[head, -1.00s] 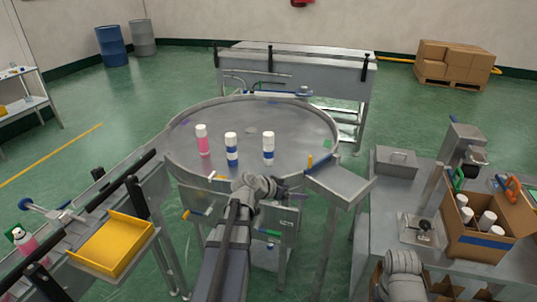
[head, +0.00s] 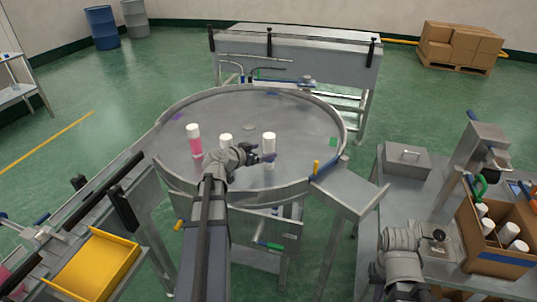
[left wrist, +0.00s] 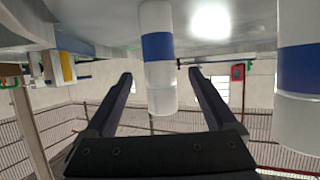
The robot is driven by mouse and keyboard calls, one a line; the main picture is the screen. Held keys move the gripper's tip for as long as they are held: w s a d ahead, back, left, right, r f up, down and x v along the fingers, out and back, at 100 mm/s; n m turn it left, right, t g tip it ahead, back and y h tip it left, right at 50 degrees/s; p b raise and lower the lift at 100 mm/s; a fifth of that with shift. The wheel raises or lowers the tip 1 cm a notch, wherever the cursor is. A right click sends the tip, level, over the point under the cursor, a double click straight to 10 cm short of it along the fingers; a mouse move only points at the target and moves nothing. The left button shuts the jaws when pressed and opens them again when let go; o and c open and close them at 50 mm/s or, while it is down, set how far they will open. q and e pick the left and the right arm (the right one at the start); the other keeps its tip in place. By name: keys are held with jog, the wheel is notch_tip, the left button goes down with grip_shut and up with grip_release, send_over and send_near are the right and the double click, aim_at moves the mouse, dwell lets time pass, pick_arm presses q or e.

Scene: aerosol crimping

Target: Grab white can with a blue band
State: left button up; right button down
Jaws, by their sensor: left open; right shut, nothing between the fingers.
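Two white cans with blue bands stand upright on the round metal table. In the head view the right one (head: 269,138) is just beyond my left gripper (head: 264,158), and the left one (head: 226,139) is partly hidden by my left arm. My left gripper is open. In the upside-down left wrist view, the right can (left wrist: 158,75) appears between the two fingers (left wrist: 160,85), apart from both. The other can (left wrist: 300,70) is outside them at the picture's right edge. My right arm is at lower right in the head view, but its gripper does not show.
A pink can with a white cap (head: 194,142) stands left on the round table (head: 235,105), whose raised rim surrounds the cans. A yellow tray (head: 95,265) is at lower left. A cardboard box with white-topped cans (head: 485,255) sits on the right bench.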

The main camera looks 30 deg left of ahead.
aim_at(265, 151)
pick_arm(q)
jog(key=shift+b+x, duration=0.55)
jog(key=shift+x, duration=0.8)
jog(key=shift+w+f, duration=0.2)
jog(key=shift+w, duration=0.05)
jog(key=b+x, duration=0.2)
jog(key=x, duration=0.2)
jog(key=shift+w+f, duration=0.2)
jog(key=shift+w, duration=0.05)
jog(key=shift+d, duration=0.1)
jog(key=shift+s, duration=0.1)
jog(key=shift+c, duration=0.2)
grip_shut()
